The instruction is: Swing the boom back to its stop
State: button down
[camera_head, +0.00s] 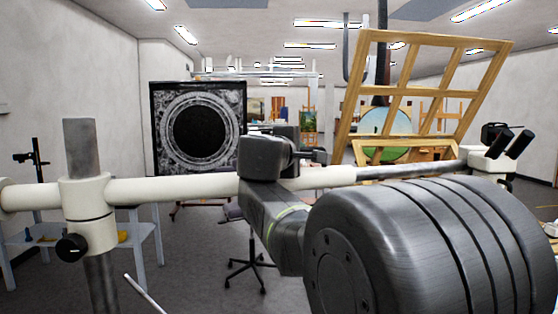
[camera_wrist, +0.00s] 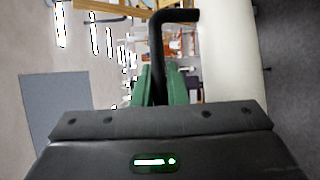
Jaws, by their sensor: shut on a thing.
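The boom (camera_head: 150,189) is a long white horizontal tube through a white collar (camera_head: 88,215) on an upright metal post (camera_head: 82,145). Its thinner metal end reaches right to a white and black microscope head (camera_head: 497,155). In the wrist view the boom (camera_wrist: 238,60) runs along the right side. A black bent handle (camera_wrist: 178,17) stands beside it. My gripper (camera_wrist: 159,82) has green fingers shut around the handle's straight part. In the head view my dark wrist covers part of the boom, and the fingers are not clear there. I cannot make out the stop.
A black knob (camera_head: 71,246) sticks out of the collar. A pale blue table (camera_head: 145,235) stands behind at left. A wheeled stool (camera_head: 250,262) is on the floor behind the boom. A wooden lattice frame (camera_head: 440,90) and a dark framed panel (camera_head: 199,128) stand farther back.

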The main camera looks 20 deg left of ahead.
jog(key=shift+n+y, duration=0.6)
jog(key=shift+y, duration=0.3)
jog(key=w+a, duration=0.3)
jog(key=shift+w+r, duration=0.15)
jog(key=shift+w, duration=0.1)
jog(key=c, duration=1.9)
grip_release()
jog(key=o, duration=0.4)
jog(key=shift+w+a, duration=0.1)
jog(key=shift+w, duration=0.1)
jog(key=shift+o, duration=0.2)
jog(key=shift+s, duration=0.15)
jog(key=s+r+b, duration=0.1)
jog(key=s+b, duration=0.2)
jog(key=s, duration=1)
jog(key=shift+s+d, duration=0.25)
jog(key=shift+s, duration=0.05)
